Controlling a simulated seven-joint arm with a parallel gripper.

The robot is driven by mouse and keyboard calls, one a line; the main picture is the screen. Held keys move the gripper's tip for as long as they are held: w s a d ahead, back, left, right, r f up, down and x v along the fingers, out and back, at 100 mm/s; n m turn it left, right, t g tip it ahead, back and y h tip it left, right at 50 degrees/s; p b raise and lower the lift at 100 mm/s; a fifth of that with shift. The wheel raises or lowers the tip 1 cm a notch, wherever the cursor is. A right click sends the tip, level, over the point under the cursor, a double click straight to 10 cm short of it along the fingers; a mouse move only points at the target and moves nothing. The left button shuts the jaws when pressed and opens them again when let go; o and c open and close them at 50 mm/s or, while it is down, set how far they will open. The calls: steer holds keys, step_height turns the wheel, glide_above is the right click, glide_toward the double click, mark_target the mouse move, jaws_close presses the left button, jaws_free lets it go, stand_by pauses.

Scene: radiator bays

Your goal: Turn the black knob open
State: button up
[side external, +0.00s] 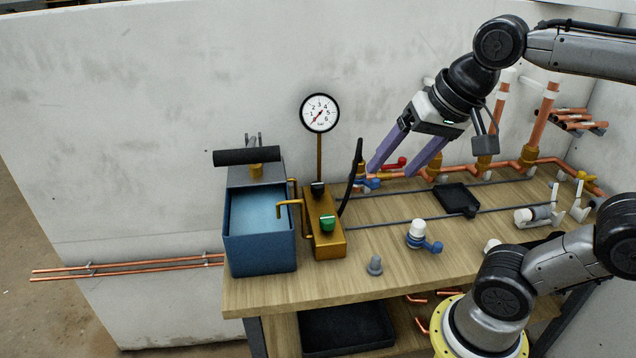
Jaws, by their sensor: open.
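A small black knob (318,187) sits on the brass block (327,242), at its far end. A green knob (327,221) sits on the same block, nearer the camera. My gripper (391,172) is open, with two purple fingers apart and pointing down and to the left. The knob's turn position is too small to tell.
A blue water tank (260,238) stands left of the brass block. A gauge (319,113) rises behind it. A black hose (353,182) stands between the block and my gripper. Copper pipes (500,165) line the back. A blue-and-white valve (418,235) stands on the wooden bench (385,265).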

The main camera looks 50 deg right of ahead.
steer(key=w+d+r+m+g, duration=0.1)
steer(key=w+d+r+m, duration=0.25)
steer(key=w+m, duration=0.4)
steer(key=m+g, duration=0.4)
steer(key=m, duration=0.2)
glide_above(318, 184)
step_height(318, 184, down, 15)
step_height(318, 184, down, 13)
steer(key=shift+r, duration=0.1)
jaws_close()
